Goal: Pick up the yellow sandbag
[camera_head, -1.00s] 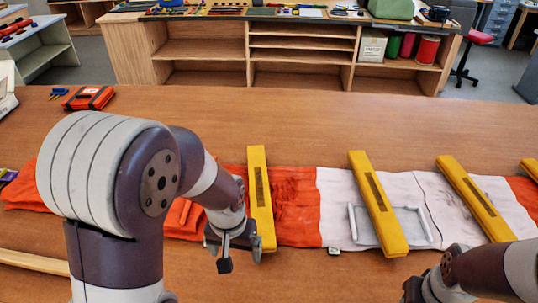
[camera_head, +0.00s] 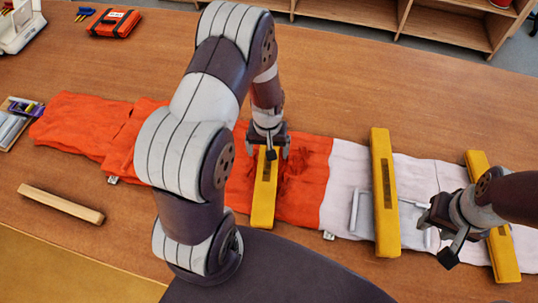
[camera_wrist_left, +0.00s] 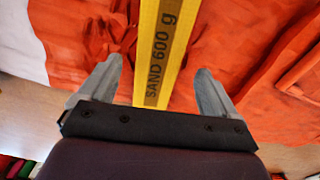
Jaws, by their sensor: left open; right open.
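A long yellow sandbag (camera_head: 263,200) lies across the orange part of a flat cloth in the head view. My left gripper (camera_head: 268,150) is open over its far end. In the left wrist view the sandbag (camera_wrist_left: 160,45), marked "SAND 600 g", runs between the two open fingers (camera_wrist_left: 159,72); I cannot tell whether they touch it. A second yellow sandbag (camera_head: 384,225) lies on the white part of the cloth, and a third (camera_head: 503,255) lies farther right, partly hidden by my right arm. My right gripper (camera_head: 434,236) is open and empty between these two.
The orange and white cloth (camera_head: 335,180) spans the wooden table. A grey frame (camera_head: 355,212) lies on its white part, partly under the second sandbag. A wooden bar (camera_head: 60,203) lies at left front. An orange case (camera_head: 114,23) lies at back left.

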